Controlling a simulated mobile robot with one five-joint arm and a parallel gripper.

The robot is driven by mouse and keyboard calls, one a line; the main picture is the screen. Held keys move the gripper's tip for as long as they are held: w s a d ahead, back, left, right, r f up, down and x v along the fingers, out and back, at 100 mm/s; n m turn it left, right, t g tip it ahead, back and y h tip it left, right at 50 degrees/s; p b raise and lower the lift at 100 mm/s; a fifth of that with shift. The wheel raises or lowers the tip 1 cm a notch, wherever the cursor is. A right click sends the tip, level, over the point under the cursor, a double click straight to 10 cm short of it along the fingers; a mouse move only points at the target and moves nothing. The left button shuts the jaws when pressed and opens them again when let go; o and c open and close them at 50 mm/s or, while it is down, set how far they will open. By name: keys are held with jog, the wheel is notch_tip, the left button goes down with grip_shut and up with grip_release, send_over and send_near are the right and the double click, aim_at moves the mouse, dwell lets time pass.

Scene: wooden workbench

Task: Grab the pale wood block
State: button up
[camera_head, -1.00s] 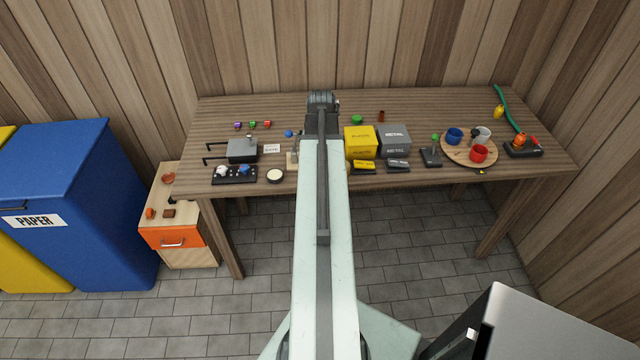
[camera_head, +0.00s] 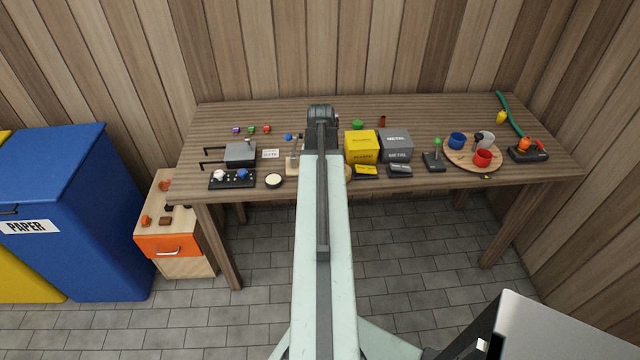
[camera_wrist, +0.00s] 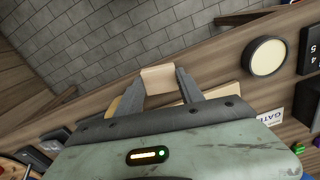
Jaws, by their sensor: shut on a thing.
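The pale wood block (camera_wrist: 158,79) is in the wrist view, held between the two dark fingers of my gripper (camera_wrist: 159,84). The fingers press on its two sides, and its near part is partly hidden by them. The bench's front edge and the tiled floor show behind it. In the head view my arm covers the gripper and the block.
A round cream disc (camera_wrist: 266,57) lies to the right of the gripper in the wrist view. In the head view, yellow (camera_head: 361,146) and grey (camera_head: 395,145) boxes stand right of my arm. A dark button panel (camera_head: 232,178) lies at left.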

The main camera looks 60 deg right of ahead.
notch_tip(320, 180, up, 10)
jog(key=p, duration=1)
